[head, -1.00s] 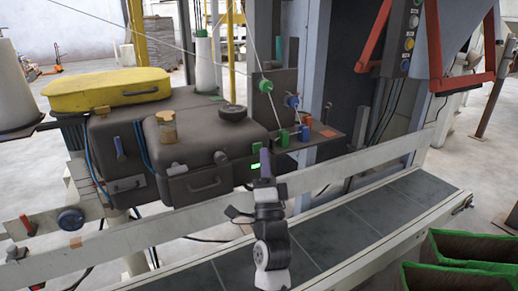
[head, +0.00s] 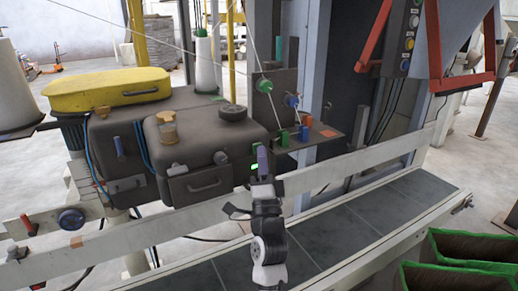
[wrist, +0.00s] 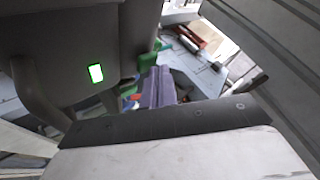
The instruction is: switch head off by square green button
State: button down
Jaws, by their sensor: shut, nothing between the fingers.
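The sewing head is a dark grey-brown housing (head: 190,150) left of centre in the head view. Its square green button (wrist: 96,73) glows on the dark face in the wrist view, left of my fingers. In the head view only a small strip of the button (head: 253,170) shows; my gripper hides the rest. My gripper (head: 262,160) is shut and empty, its purple-grey fingers pointing up in front of the head's right end. The fingers also show in the wrist view (wrist: 158,88). I cannot tell whether they touch the housing.
A handle (head: 203,186) sticks out from the housing's front. A yellow cover (head: 108,90) lies on top at the left. Thread guides with a green knob (head: 265,86) stand behind my fingers. A pale rail (head: 330,172) and the conveyor belt (head: 350,222) run below. Green-edged bags (head: 470,262) stand at lower right.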

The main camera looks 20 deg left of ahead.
jog(key=shift+w+a, duration=0.2)
dwell(0.3)
jog(key=shift+s+d, duration=0.6)
jog(key=shift+d, duration=0.15)
jog(key=s+d+b, duration=0.1)
jog(key=s+d, duration=0.2)
jog(key=d, duration=0.1)
jog(key=shift+s+d+b, duration=0.35)
dwell(2.2)
